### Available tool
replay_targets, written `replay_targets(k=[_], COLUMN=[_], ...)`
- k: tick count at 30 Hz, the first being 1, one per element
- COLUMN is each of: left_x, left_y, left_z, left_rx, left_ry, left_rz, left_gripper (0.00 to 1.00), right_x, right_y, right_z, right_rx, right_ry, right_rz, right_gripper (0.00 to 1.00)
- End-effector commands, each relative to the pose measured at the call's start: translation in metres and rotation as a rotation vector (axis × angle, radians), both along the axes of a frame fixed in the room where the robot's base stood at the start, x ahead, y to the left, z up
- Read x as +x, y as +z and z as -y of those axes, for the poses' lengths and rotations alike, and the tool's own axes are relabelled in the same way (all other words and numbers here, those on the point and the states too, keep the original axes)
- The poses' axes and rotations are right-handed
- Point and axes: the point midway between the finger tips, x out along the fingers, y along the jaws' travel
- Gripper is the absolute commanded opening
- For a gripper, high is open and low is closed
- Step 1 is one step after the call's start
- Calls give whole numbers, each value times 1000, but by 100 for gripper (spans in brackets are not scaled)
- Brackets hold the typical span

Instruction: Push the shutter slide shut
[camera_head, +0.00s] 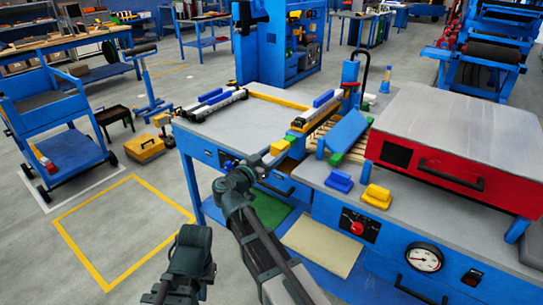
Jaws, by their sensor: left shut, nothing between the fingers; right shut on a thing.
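My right gripper (266,161) is at the front edge of the blue workbench, shut on a small yellow block (279,148). My own wrist covers part of the contact. The yellow block sits at the near end of a bar with green and blue blocks. I cannot tell for sure which part is the shutter slide; the yellow block may be its handle. My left gripper (192,237) is low in front of the bench, away from it, shut and empty; its fingertips are hard to make out.
A red box with a grey top (455,135) stands on the bench at right. A tilted blue panel (348,131) and wooden rollers (318,138) lie beside the bar. Blue (339,181) and yellow (377,196) blocks sit on the front ledge.

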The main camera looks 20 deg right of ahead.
Motion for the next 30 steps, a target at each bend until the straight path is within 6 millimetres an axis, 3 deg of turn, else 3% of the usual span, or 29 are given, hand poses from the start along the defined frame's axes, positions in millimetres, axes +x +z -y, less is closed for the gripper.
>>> replay_targets(k=[30], left_x=[0], left_y=[0], left_z=[0], left_rx=[0], left_ry=[0], left_rz=[0], left_gripper=[0], right_x=[19], right_y=[0], right_z=[23], right_rx=[-1], right_ry=[1], right_rz=[1], right_gripper=[24])
